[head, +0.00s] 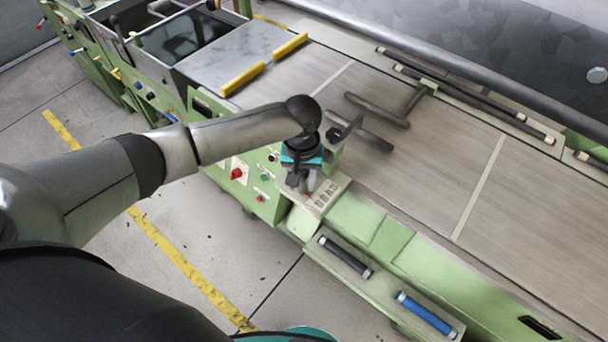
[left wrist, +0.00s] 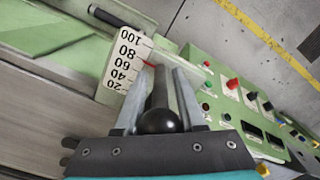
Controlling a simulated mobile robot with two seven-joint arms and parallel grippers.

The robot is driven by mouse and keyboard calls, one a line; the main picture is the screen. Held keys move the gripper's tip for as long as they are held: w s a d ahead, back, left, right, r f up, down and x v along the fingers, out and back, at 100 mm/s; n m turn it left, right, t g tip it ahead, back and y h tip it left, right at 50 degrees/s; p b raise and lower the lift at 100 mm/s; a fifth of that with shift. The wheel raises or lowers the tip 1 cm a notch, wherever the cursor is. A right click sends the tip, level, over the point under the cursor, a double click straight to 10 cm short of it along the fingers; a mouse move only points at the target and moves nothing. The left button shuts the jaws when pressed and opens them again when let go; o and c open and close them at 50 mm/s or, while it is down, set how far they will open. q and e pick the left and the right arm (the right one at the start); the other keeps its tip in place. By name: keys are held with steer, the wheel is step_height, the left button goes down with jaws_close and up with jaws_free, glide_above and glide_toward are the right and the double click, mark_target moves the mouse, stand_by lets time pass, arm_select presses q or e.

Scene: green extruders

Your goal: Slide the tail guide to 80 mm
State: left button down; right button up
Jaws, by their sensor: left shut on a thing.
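My left gripper (head: 308,188) is over the green machine's front edge, beside a white scale plate (head: 326,197). In the left wrist view its two fingers (left wrist: 160,92) are closed around a dark lever with a black ball knob (left wrist: 157,121). The scale (left wrist: 127,62) there reads 20 to 100, upside down. A thin red pointer (left wrist: 148,63) lies beside the scale near the 60 mark; its exact reading is unclear. In the head view, dark bars (head: 362,135) stand over the belt behind the gripper and may belong to the tail guide. My right gripper is not in view.
A control panel with a red button (head: 237,173) is left of the gripper. A black handle (head: 345,257) and a blue handle (head: 426,312) lie along the front ledge. Yellow strips (head: 243,79) mark a metal plate at the back left.

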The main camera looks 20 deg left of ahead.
arm_select(q)
steer(key=c, duration=0.5)
jaws_free()
steer(key=shift+c, duration=0.2)
step_height(320, 180, up, 15)
steer(key=shift+r+p, duration=0.15)
steer(key=shift+p, duration=0.55)
